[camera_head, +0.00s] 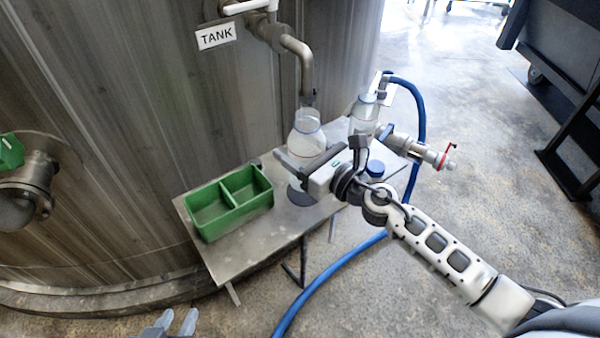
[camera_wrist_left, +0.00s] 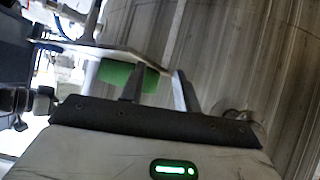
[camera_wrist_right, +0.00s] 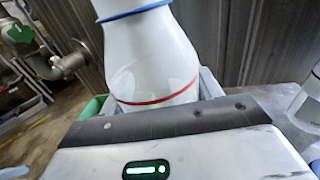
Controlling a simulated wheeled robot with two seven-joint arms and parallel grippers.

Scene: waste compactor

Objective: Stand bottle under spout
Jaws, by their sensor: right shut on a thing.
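A clear bottle (camera_head: 306,141) with a blue neck ring and a red line is held upright or nearly so in my right gripper (camera_head: 309,168). It fills the middle of the right wrist view (camera_wrist_right: 155,65). In the head view, the tank's bent spout (camera_head: 307,80) ends just above the bottle's mouth. A dark round disc (camera_head: 300,197) lies on the table below the gripper. Whether the bottle's base touches it is hidden. My left gripper (camera_head: 177,322) is open and empty at the bottom of the head view, away from the table.
A green divided tray (camera_head: 208,222) stands on the left of the metal table (camera_head: 240,259). A second clear bottle (camera_head: 363,117), a blue-topped item (camera_head: 375,168) and a red-handled valve (camera_head: 440,158) are right of the gripper. A blue hose (camera_head: 325,282) runs down to the floor.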

